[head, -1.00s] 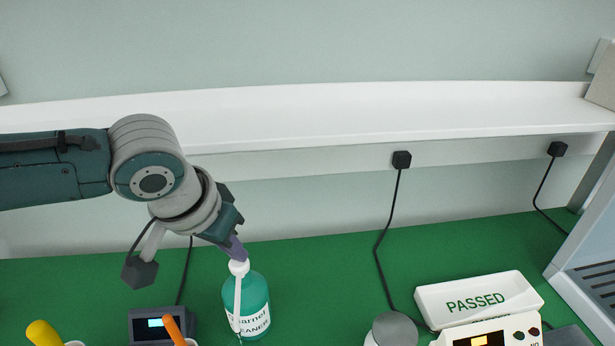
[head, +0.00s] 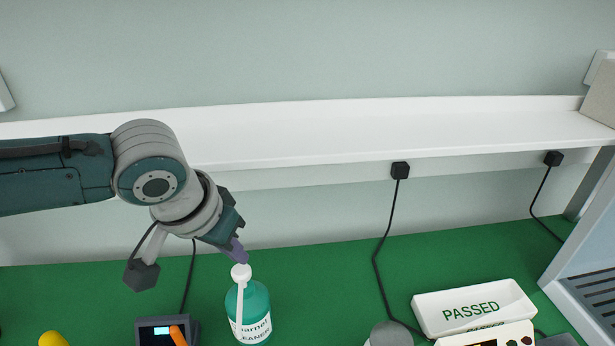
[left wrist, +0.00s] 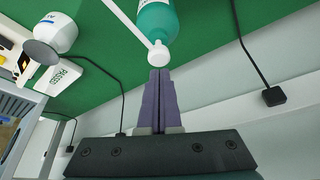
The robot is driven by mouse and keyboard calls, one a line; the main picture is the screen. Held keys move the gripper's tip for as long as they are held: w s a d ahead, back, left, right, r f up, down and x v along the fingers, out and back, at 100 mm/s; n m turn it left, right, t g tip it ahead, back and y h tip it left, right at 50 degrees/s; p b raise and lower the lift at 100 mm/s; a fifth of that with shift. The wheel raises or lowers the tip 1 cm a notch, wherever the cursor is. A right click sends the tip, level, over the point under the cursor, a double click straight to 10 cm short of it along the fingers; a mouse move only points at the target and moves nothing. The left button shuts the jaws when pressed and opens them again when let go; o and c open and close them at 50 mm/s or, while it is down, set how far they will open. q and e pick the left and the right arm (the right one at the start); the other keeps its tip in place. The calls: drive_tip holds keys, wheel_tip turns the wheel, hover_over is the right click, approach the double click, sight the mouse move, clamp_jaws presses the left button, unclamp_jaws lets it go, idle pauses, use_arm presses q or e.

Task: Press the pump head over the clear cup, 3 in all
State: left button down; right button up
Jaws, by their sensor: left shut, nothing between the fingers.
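A teal cleaner bottle (head: 249,318) with a white pump head (head: 241,272) stands upright on the green bench. Its long white spout points toward the front of the bench. My left gripper (head: 240,258) is shut and empty, its purple fingertips just above the pump head; I cannot tell whether they touch it. In the left wrist view the shut fingers (left wrist: 158,76) point at the white pump head (left wrist: 158,53), with the teal bottle (left wrist: 156,20) beyond. The clear cup does not show in any view. My right gripper is not in view.
A white tray marked PASSED (head: 471,304) lies at right, beside a grey round lid (head: 390,334). A small device with a lit screen (head: 158,331) stands left of the bottle. A white shelf (head: 400,128) runs behind.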

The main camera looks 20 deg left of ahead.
use_arm(q)
drive_tip(key=shift+f, duration=0.2)
idle(0.5)
drive_tip(key=shift+f+b, duration=1)
drive_tip(key=shift+f, duration=0.25)
drive_tip(key=shift+r, duration=0.15)
drive_tip(key=shift+r+p, duration=1.3)
drive_tip(key=shift+p, duration=0.25)
wheel_tip(320, 180, up, 6)
drive_tip(key=p, duration=0.6)
drive_tip(key=shift+p, duration=0.4)
